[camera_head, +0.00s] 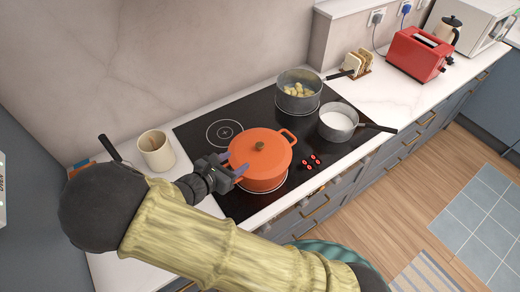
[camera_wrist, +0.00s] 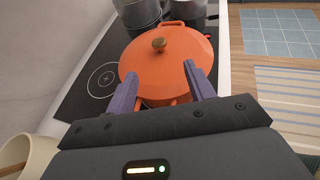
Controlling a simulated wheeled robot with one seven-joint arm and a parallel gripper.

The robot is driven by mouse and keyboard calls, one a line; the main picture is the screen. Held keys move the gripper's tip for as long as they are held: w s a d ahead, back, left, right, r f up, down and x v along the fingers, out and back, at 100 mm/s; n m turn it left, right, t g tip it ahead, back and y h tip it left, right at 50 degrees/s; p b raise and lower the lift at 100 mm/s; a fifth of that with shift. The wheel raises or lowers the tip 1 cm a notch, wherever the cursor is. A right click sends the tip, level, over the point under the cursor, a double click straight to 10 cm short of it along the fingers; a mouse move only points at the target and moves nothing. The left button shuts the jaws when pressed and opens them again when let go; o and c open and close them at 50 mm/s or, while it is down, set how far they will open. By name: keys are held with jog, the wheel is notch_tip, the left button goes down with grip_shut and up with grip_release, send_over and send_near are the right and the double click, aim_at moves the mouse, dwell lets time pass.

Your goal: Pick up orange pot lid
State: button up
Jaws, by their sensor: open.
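The orange pot lid (camera_head: 261,153) sits on the orange pot (camera_head: 263,181) on the black cooktop, with a small brass-coloured knob at its centre. In the wrist view the lid (camera_wrist: 178,52) is just ahead, with its knob (camera_wrist: 159,44) beyond my fingertips. My gripper (camera_head: 236,166) is at the left side of the pot, near its rim. In the wrist view its two purple fingers (camera_wrist: 162,80) are apart, with nothing gripped between them. I cannot tell whether they touch the pot or lid.
A grey pot with food (camera_head: 299,103) and a small saucepan with white contents (camera_head: 338,125) stand behind and right on the cooktop (camera_head: 200,130). A cream mug (camera_head: 156,156) is left. A toast rack (camera_head: 358,63) and red toaster (camera_head: 418,55) stand farther right.

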jog(key=p, duration=0.2)
send_near(257, 148)
jog(key=x, duration=0.3)
jog(key=shift+w+d+r, duration=0.1)
jog(key=shift+w+d, duration=0.2)
jog(key=shift+w+d+f, duration=0.15)
jog(key=shift+f, duration=0.05)
jog(key=shift+w+d+f+p, duration=0.1)
jog(key=shift+w+d+p, duration=0.2)
jog(key=shift+w+p, duration=0.2)
jog(key=p+x, duration=0.2)
jog(key=x, duration=0.1)
jog(key=shift+f, duration=0.1)
jog(key=shift+w+d+f, duration=0.2)
jog(key=shift+w+f, duration=0.2)
jog(key=shift+r, duration=0.1)
grip_shut()
